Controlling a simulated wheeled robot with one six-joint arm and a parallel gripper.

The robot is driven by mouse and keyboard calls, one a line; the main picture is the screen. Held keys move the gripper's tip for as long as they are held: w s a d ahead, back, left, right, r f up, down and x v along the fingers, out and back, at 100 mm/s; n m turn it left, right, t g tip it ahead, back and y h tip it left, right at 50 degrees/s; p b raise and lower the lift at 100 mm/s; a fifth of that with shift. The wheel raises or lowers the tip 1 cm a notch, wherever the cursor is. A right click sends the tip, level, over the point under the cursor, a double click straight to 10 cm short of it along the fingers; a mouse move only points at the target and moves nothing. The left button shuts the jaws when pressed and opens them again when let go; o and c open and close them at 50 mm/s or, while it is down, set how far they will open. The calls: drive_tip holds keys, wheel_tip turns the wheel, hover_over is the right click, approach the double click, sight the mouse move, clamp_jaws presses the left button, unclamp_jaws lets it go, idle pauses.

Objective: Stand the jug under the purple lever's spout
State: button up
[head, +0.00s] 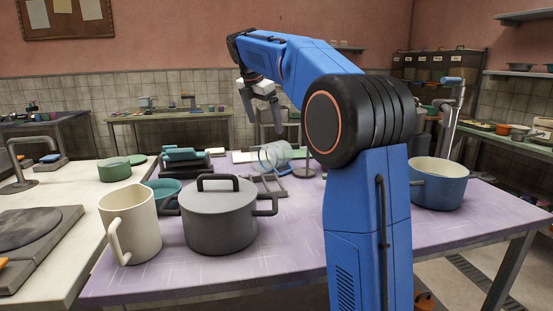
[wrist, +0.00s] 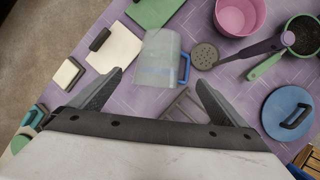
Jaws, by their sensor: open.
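A clear jug with a blue handle (wrist: 184,68) lies on the purple table, seemingly on its side; its clear body (wrist: 157,58) sits ahead of my fingers in the wrist view. In the head view the jug (head: 273,156) is behind the grey pot, its round end facing left. My gripper (head: 265,125) is open and empty above the table, over the jug's area. In the wrist view my gripper (wrist: 159,78) has its fingers spread on either side of the jug's near end, apart from it.
A lidded grey pot (head: 218,222), a cream pitcher (head: 130,232) and a blue pot (head: 438,188) stand on the table. A grey rack (wrist: 185,107) lies close by.

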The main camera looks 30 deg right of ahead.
sight(271, 145)
drive_tip(key=x, duration=1)
drive_tip(key=shift+d+f, duration=0.15)
drive_tip(key=shift+f, duration=0.05)
drive_tip(key=x, duration=0.4)
drive_tip(key=shift+d+f, duration=0.1)
drive_tip(key=shift+d, duration=0.15)
drive_tip(key=shift+w+d+f, duration=0.1)
drive_tip(key=shift+w+f, duration=0.05)
drive_tip(key=shift+f, duration=0.2)
drive_tip(key=shift+f, duration=0.2)
drive_tip(key=shift+c, duration=0.3)
drive_tip(key=c, duration=1.2)
drive_tip(key=shift+r, duration=0.1)
wheel_tip(271, 145, up, 10)
drive_tip(key=shift+r, duration=0.2)
